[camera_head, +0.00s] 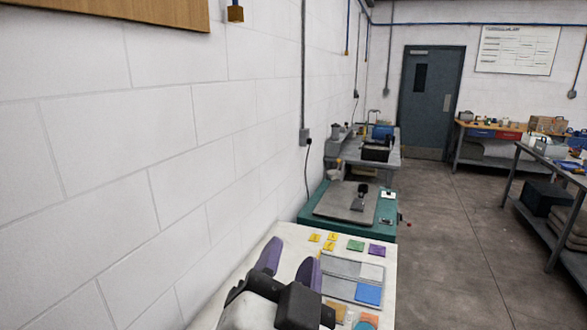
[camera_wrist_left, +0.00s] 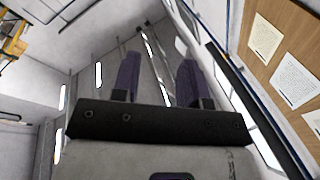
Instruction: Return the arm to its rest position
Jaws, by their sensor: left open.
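My left gripper (camera_head: 287,266) shows at the bottom of the head view, with two purple fingers spread apart and nothing between them. It is above the near end of the white table (camera_head: 283,236). In the left wrist view the same gripper (camera_wrist_left: 158,82) points up toward the ceiling, its two purple fingers apart and empty. My right gripper is in neither view.
On the white table are a grey tray (camera_head: 340,267) with a blue square (camera_head: 368,293), and small yellow, green (camera_head: 355,245) and purple (camera_head: 377,250) pieces. A green machine (camera_head: 388,215) stands beyond. A block wall (camera_head: 120,160) runs along the left. The floor (camera_head: 450,240) to the right is clear.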

